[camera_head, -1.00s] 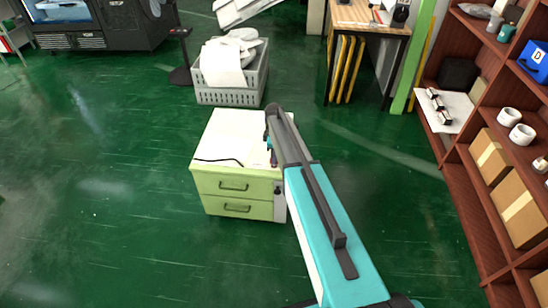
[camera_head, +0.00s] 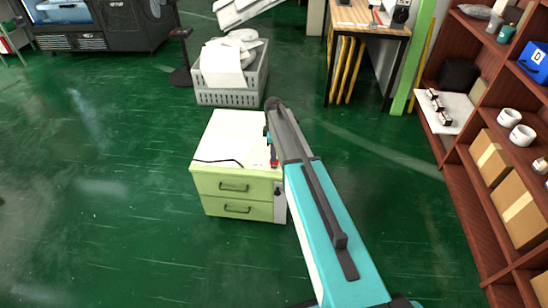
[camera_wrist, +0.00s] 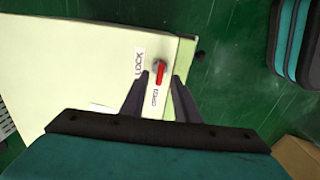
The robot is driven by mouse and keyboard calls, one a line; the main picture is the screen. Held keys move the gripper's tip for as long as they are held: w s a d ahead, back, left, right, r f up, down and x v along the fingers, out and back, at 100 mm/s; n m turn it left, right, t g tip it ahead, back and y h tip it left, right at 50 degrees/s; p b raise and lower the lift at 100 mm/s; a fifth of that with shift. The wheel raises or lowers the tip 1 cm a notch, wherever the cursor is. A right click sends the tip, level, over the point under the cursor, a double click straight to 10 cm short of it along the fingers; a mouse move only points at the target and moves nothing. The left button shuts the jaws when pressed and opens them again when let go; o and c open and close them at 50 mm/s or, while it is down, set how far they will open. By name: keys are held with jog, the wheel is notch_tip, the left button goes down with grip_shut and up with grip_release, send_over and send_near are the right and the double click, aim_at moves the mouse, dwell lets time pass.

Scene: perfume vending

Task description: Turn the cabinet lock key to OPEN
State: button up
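The cabinet is a low pale-green drawer unit (camera_head: 222,186) with a white top, in the middle of the head view. In the wrist view, the red lock key (camera_wrist: 160,74) sits near the cabinet top's edge. A LOCK label (camera_wrist: 139,62) is to its left and an OPEN label (camera_wrist: 153,98) lies below it. The red handle points down the picture, toward the OPEN label. My gripper (camera_wrist: 160,80) is open, with one dark finger on each side of the key. I see no clear finger contact. In the head view my arm hides most of the gripper.
A dark cable (camera_head: 217,161) lies on the cabinet top. A grey crate (camera_head: 231,95) with white items stands behind the cabinet. A brown shelf (camera_head: 465,190) with boxes and cups stands at the right. The green floor left of the cabinet is clear.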

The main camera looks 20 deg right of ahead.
notch_tip(320, 180, up, 11)
jog(key=shift+f, duration=0.15)
dwell(0.8)
jog(key=s+a+f+g+p, duration=0.1)
jog(key=s+a+f+g, duration=0.15)
jog(key=s+f, duration=0.8)
jog(key=s+a+f+g+p, duration=0.1)
jog(key=s+a+f+p, duration=0.15)
jog(key=s+f, duration=0.85)
jog(key=s+a+f+m+g, duration=0.1)
jog(key=s+m, duration=0.5)
jog(key=s, duration=0.9)
jog(key=s+a+f+m+g, duration=0.1)
jog(key=s+f+m, duration=0.3)
jog(key=s, duration=1.2)
jog(key=a+m+p, duration=0.1)
jog(key=m, duration=0.2)
jog(key=shift+m, duration=0.3)
